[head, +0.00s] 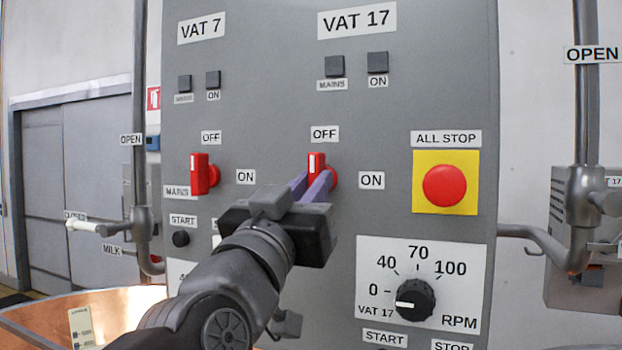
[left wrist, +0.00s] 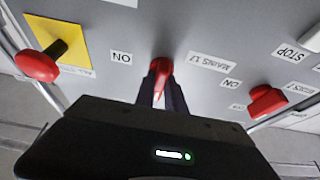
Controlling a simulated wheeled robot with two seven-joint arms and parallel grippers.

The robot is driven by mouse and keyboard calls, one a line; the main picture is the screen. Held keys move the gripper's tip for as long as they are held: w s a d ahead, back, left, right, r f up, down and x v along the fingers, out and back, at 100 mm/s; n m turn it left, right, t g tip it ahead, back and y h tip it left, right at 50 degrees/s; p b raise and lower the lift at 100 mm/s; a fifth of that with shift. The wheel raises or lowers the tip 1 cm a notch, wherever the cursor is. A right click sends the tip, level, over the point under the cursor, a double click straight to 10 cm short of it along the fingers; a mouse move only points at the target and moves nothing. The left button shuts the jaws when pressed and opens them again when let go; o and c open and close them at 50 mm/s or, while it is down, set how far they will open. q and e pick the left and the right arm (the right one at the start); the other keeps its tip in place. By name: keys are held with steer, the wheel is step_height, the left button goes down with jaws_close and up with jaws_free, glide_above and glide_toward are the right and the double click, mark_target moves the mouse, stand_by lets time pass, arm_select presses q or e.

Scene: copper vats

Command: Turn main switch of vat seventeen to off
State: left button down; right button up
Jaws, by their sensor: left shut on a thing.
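The red main switch (head: 316,163) of vat seventeen sits on the grey panel (head: 270,100) below the VAT 17 sign (head: 357,20). Its handle stands upright, with its white mark under the OFF label (head: 325,133); the ON label (head: 371,180) is to its right. My left gripper (head: 312,182) is shut on this switch, its purple fingers hiding the lower handle. In the left wrist view the red switch (left wrist: 161,68) shows between the two fingers (left wrist: 161,92). My right gripper is in neither view.
Vat seven's similar red switch (head: 200,173) is to the left. The ALL STOP button (head: 445,185) on its yellow plate and the RPM knob (head: 415,299) are to the right. Pipes flank the panel. A copper vat rim (head: 60,305) shows at lower left.

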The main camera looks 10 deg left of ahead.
arm_select(q)
steer(key=shift+f, duration=0.1)
steer(key=c, duration=1.4)
jaws_free()
steer(key=b+v, duration=0.4)
steer(key=v, duration=0.3)
steer(key=shift+s, duration=0.4)
